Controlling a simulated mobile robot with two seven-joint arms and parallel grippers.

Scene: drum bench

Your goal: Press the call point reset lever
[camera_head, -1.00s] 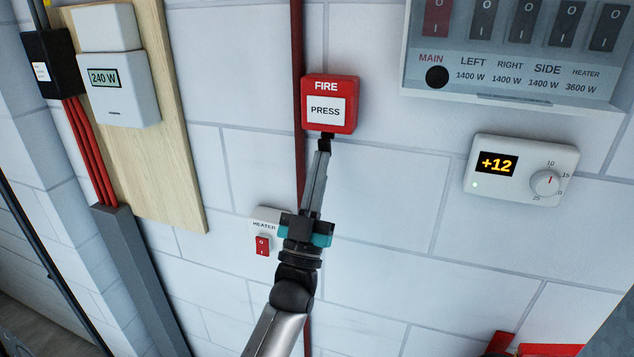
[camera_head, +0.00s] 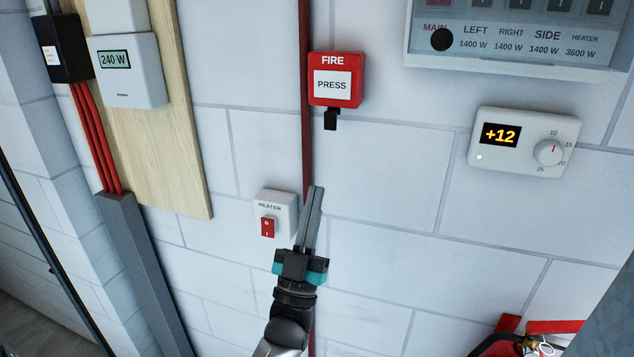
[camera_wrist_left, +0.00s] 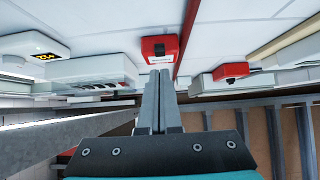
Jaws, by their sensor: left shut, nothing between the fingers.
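The red fire call point (camera_head: 336,78), marked FIRE and PRESS, is on the white block wall. Its black reset lever (camera_head: 330,119) hangs below its bottom edge in the head view. My left gripper (camera_head: 316,190) is below the lever and clearly apart from it, with its fingers together and nothing between them. My right gripper is in neither view.
A heater switch (camera_head: 277,214) is just left of my left gripper. A thermostat (camera_head: 524,143) showing +12 is to the right, with a switch panel (camera_head: 520,45) above. A meter (camera_head: 127,70) sits on a wooden board at the left.

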